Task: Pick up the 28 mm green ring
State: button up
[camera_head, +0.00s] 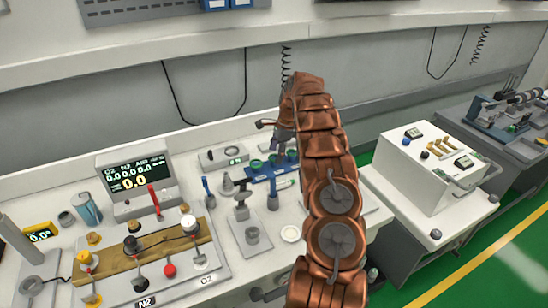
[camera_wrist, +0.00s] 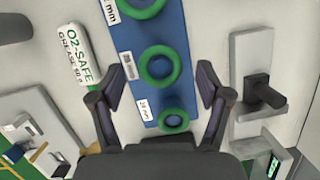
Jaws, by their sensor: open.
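A blue strip (camera_wrist: 123,33) carries three green rings in a row, each by a white label. In the wrist view the small ring (camera_wrist: 173,118) is nearest my gripper (camera_wrist: 160,80), the middle ring (camera_wrist: 172,80) is larger, and the far ring (camera_wrist: 137,10) is cut by the frame edge. The labels are too small to read surely, so I cannot tell which is the 28 mm ring. My gripper is open and empty, its fingers straddling the strip. In the head view the blue strip (camera_head: 258,177) lies on the bench, partly behind my arm.
A white O2-safe grease tube (camera_wrist: 77,55) lies left of the strip in the wrist view. A grey fixture with a dark knob (camera_wrist: 262,92) stands to the right. In the head view, a gas display (camera_head: 137,178) and a valve panel (camera_head: 135,265) occupy the bench's left.

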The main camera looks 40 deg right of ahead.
jog(key=c, duration=0.9)
jog(key=shift+r+b, duration=0.9)
jog(key=shift+r, duration=0.65)
jog(key=shift+s+a+r, duration=0.15)
jog(key=shift+s+r, duration=0.1)
